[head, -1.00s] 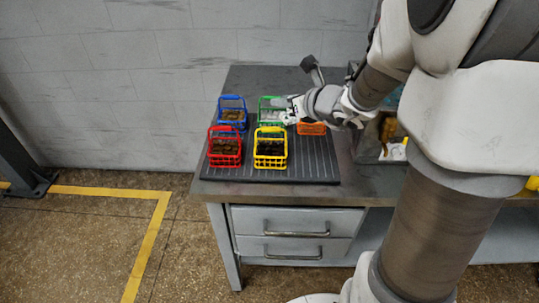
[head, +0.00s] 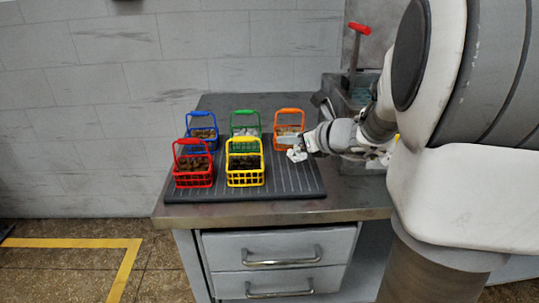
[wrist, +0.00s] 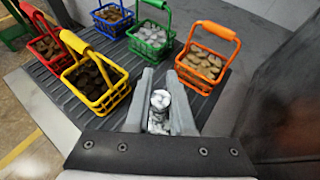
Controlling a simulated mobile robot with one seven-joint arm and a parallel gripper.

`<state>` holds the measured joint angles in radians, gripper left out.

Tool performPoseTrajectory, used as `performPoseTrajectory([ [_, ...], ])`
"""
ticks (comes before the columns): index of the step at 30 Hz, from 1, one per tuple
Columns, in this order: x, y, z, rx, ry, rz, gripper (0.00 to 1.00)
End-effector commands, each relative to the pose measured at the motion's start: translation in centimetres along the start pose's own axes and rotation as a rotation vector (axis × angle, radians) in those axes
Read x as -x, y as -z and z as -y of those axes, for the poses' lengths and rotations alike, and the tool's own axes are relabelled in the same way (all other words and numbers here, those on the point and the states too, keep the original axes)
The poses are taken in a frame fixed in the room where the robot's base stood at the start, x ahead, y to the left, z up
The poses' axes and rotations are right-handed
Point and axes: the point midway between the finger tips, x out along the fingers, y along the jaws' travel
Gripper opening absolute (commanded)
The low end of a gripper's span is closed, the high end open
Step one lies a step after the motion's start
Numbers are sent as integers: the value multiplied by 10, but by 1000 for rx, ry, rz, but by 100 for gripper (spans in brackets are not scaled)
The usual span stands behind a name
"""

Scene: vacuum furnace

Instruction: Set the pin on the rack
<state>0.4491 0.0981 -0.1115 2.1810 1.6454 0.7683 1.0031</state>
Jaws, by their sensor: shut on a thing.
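My gripper (head: 296,154) is at the right end of the dark ridged board (head: 285,183), just in front of the orange basket. In the wrist view, my gripper (wrist: 162,88) is shut on a small silvery metal piece (wrist: 159,102), probably the pin, between its two grey fingers. Most of that piece is hidden in the head view. The ridged board (wrist: 205,108) lies beneath and beyond the fingers; I cannot tell whether it is the rack. I cannot tell whether the piece touches anything below.
Several filled baskets stand on the board: red (head: 193,178), yellow (head: 245,176), blue (head: 202,132), green (head: 245,130) and orange (head: 289,137), with raised handles. A grey container (head: 352,95) with a red-handled tool (head: 358,40) stands at right. The board's front strip is clear.

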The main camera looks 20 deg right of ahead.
Motion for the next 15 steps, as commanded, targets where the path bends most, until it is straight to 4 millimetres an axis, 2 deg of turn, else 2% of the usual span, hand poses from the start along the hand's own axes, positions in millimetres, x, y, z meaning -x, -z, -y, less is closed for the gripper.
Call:
performPoseTrajectory([
  [7, -18, 37, 0, -1, -1, 0, 0],
  [10, -22, 44, 0, 1, 0, 1, 0],
  [15, -22, 44, 0, 1, 0, 2, 0],
])
